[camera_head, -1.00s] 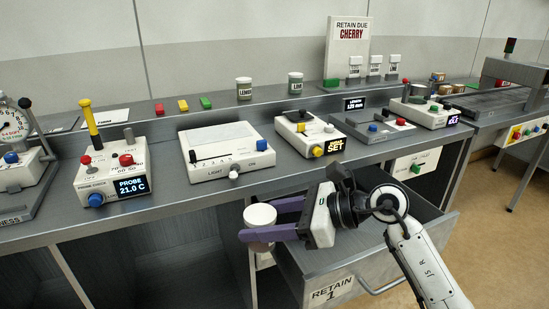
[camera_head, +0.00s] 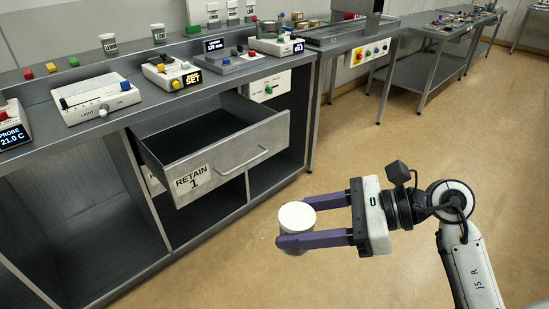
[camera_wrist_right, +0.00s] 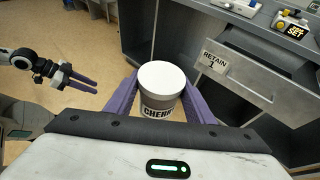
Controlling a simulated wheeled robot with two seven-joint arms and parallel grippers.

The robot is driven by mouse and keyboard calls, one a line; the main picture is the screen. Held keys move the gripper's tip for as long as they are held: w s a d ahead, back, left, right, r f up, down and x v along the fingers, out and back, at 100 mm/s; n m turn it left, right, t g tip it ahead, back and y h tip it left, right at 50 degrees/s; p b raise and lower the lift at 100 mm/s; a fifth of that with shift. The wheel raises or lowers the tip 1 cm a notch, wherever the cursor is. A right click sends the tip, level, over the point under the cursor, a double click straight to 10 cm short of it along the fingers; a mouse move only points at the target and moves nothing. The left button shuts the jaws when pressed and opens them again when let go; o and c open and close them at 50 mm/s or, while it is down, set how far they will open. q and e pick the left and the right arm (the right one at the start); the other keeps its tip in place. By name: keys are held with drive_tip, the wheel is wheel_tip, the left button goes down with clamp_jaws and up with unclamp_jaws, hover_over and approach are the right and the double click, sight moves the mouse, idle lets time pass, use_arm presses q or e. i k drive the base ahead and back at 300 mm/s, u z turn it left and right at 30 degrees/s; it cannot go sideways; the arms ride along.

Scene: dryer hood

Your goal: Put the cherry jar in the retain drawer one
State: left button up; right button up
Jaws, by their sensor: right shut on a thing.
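The cherry jar (camera_head: 297,216) has a white lid. In the right wrist view the jar (camera_wrist_right: 161,92) shows a label partly reading "CHERR". My right gripper (camera_head: 296,222) is shut on its sides and holds it upright in the air, in front and right of the drawer. Retain drawer one (camera_head: 232,150), a grey drawer marked "RETAIN 1", is pulled out and looks empty inside. It also shows at the right of the right wrist view (camera_wrist_right: 245,80). My left gripper (camera_wrist_right: 94,86) shows only in the right wrist view, with its fingers apart and empty.
The bench (camera_head: 140,88) carries a light box (camera_head: 95,100), a yellow-knobbed device (camera_head: 172,74) and small jars (camera_head: 108,43). Open shelving lies under it. The floor (camera_head: 400,150) between my right gripper and the far benches is clear.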

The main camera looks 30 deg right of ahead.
sight(218, 136)
drive_tip(key=u, duration=1)
drive_tip(key=i, duration=0.95)
drive_tip(key=z, duration=0.65)
drive_tip(key=i, duration=0.65)
drive_tip(key=z, duration=0.5)
